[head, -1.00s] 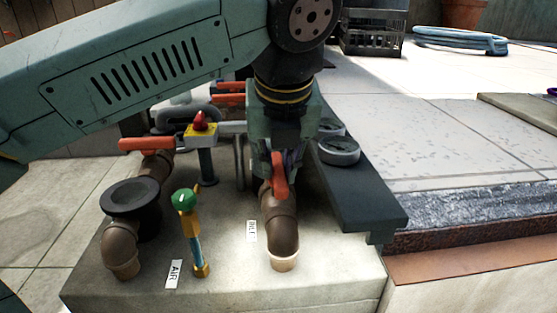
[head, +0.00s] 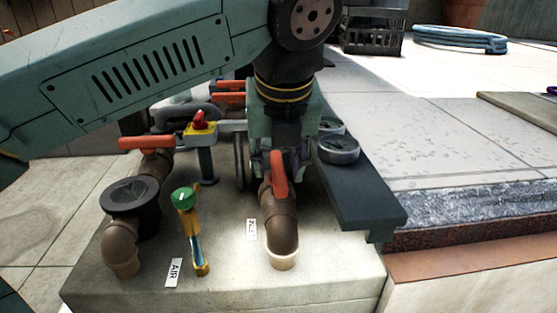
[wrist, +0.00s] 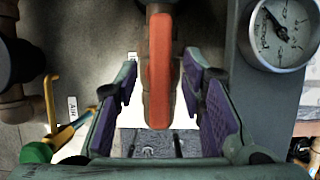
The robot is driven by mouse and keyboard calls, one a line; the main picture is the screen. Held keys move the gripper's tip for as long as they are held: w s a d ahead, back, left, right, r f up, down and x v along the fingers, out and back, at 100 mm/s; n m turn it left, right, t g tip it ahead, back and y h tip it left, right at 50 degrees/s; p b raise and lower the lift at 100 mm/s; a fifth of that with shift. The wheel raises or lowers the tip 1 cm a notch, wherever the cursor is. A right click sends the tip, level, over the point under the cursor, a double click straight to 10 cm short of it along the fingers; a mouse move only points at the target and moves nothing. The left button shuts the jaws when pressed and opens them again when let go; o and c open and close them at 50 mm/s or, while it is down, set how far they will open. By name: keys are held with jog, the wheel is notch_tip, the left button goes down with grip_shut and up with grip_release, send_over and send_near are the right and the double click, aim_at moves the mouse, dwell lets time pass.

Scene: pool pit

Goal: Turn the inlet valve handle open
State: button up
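The inlet valve handle (head: 279,174) is an orange lever on a brown pipe, with a white label (head: 251,229) on the slab beside it. In the wrist view the handle (wrist: 160,58) runs up and down the picture, in line with the pipe. My gripper (wrist: 158,100) is open, with one purple-padded finger on each side of the handle and pipe. Gaps show between both pads and the handle, so it holds nothing. In the head view my gripper (head: 277,165) is pointed down at the handle and hides the valve body.
An AIR valve with a green knob (head: 184,199) and a black-collared pipe (head: 130,195) stand to the left. A red button on a yellow box (head: 201,127) and another orange handle (head: 146,142) are behind them. A gauge (head: 338,149) sits on the dark ledge (head: 362,198) at right.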

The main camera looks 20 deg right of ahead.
aim_at(280, 179)
jog(key=v, duration=0.7)
jog(key=shift+s+r, duration=0.15)
jog(key=shift+r, duration=0.1)
